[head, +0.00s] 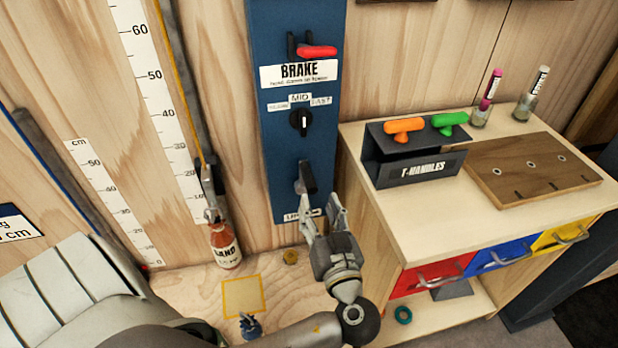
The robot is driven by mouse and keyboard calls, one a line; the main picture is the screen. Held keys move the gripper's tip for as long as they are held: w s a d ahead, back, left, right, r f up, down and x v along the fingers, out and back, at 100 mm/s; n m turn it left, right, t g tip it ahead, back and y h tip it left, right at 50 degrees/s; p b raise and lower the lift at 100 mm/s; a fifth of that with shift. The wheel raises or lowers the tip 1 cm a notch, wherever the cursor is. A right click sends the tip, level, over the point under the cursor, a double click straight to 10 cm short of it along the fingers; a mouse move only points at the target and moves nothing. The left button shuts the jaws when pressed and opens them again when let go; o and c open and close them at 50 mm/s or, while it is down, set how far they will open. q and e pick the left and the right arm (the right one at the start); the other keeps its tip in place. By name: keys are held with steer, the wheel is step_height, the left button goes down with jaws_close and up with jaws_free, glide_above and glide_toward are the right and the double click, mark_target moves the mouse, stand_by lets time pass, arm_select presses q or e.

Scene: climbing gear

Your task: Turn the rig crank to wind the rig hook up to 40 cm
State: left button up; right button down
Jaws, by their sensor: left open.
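The blue rig panel (293,130) stands upright in the middle of the head view. A dark lever or handle (306,178) low on it, probably the rig crank, sits just above a partly hidden label. My left gripper (321,217) is open and empty, just below and right of this handle, with a small apparent gap; contact cannot be told. The rig hook (211,206) hangs left of the panel, with an orange-red bottle-shaped weight (224,246) under it. A tall white scale (160,100) runs beside the hook's line. My right gripper is out of view.
The panel also carries a red brake lever (317,52) and a black dial (300,122). A wooden cabinet (400,235) with coloured drawers stands close on the right, holding a T-handle rack (412,168). A yellow square (243,297) marks the floor board below.

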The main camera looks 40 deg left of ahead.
mark_target(309, 179)
arm_select(q)
steer(key=p+x, duration=0.1)
steer(key=x, duration=0.8)
steer(key=shift+w+a+f+p, duration=0.1)
steer(key=shift+w+a+p, duration=0.1)
steer(key=shift+p, duration=0.2)
jaws_close()
